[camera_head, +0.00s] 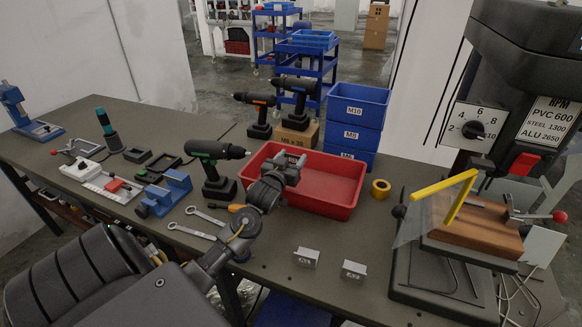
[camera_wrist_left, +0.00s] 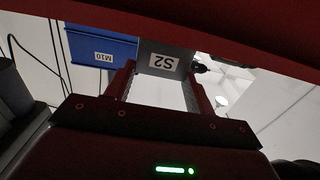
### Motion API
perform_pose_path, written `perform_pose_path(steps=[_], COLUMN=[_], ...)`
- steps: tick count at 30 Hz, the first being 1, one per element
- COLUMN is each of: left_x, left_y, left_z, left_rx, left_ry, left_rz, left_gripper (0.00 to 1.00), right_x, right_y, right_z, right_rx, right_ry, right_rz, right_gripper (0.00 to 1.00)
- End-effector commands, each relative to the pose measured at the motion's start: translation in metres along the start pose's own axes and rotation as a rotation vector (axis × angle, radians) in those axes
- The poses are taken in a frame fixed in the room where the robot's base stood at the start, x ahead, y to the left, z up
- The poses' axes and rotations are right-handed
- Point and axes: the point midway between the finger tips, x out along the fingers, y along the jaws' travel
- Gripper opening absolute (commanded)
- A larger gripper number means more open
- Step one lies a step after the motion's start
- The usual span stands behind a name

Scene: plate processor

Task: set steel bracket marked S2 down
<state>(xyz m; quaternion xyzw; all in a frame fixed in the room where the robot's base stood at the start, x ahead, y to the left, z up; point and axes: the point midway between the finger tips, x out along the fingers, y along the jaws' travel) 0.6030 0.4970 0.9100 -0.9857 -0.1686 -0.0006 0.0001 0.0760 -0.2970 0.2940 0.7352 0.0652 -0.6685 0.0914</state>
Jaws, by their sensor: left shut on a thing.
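My left gripper (camera_head: 286,166) shows over the left part of the red bin in the head view. It is shut on the steel bracket marked S2, a grey metal piece (camera_head: 294,157) at the gripper's tip. In the left wrist view the bracket (camera_wrist_left: 180,51) sits between the two fingers (camera_wrist_left: 165,85), its white S2 label facing the camera. The bracket is held up; its height over the bin cannot be told. My right gripper is not in view.
The red bin (camera_head: 330,206) stands mid-table. Two small metal brackets (camera_head: 306,257) (camera_head: 354,270) stand at the front edge side. Blue bins (camera_head: 358,104), yellow tape (camera_head: 381,188) and a drill press (camera_head: 445,270) are at the right.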

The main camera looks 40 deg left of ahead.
Motion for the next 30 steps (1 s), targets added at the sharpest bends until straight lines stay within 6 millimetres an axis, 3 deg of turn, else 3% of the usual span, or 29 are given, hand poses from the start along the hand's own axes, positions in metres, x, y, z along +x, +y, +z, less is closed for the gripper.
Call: perform_pose_path(steps=[7,30], left_x=[0.002,0.001], left_y=[-0.001,-0.001], left_z=[0.03,0.046], left_rx=[0.0,0.001], left_ry=[0.0,-0.001], left_rz=[0.0,-0.001], left_gripper=[0.24,0.24], right_x=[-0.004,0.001], right_y=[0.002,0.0], right_z=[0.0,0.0], right_rx=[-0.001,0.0], right_ry=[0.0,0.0], right_rz=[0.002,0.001], right_gripper=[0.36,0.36])
